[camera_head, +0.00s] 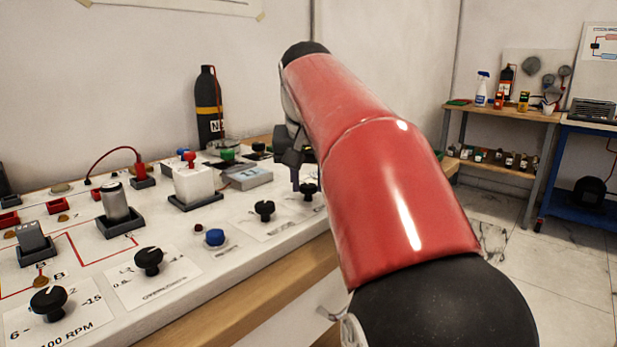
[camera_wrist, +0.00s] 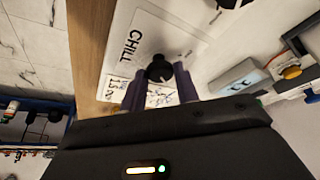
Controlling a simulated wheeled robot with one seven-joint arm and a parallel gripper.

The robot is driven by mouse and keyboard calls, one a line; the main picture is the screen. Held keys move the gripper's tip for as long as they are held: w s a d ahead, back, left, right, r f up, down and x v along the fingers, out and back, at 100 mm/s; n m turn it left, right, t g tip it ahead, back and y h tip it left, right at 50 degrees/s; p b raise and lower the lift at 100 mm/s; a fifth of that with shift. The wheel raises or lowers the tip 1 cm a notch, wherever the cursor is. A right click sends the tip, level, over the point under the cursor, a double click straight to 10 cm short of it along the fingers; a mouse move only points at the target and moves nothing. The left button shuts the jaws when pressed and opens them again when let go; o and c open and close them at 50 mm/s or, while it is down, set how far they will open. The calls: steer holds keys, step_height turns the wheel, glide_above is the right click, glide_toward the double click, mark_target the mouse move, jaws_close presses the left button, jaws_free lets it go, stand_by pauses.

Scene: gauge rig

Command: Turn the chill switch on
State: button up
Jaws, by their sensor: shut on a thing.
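The chill switch is a black round knob (camera_wrist: 159,70) on a white plate (camera_wrist: 150,32) printed "CHILL", seen in the wrist view. In the head view the black knob (camera_head: 309,189) near the far right end of the panel is beside my fingers. My gripper (camera_wrist: 160,74) has one dark finger on each side of the knob and is shut on it. In the head view my gripper (camera_head: 296,178) is partly hidden behind my red arm. The knob's pointer direction is not clear.
The white panel (camera_head: 258,281) carries other black knobs (camera_head: 265,210), (camera_head: 149,260), a blue button (camera_head: 214,237) and a white block with a red top (camera_head: 193,182). A black bottle (camera_head: 208,112) stands behind. The wooden table edge (camera_head: 215,325) runs along the front.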

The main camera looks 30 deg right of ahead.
steer(key=o, duration=1)
steer(key=shift+c, duration=0.2)
steer(key=p+v, duration=0.1)
steer(key=v, duration=0.6)
steer(key=shift+r, duration=0.35)
steer(key=shift+s, duration=0.15)
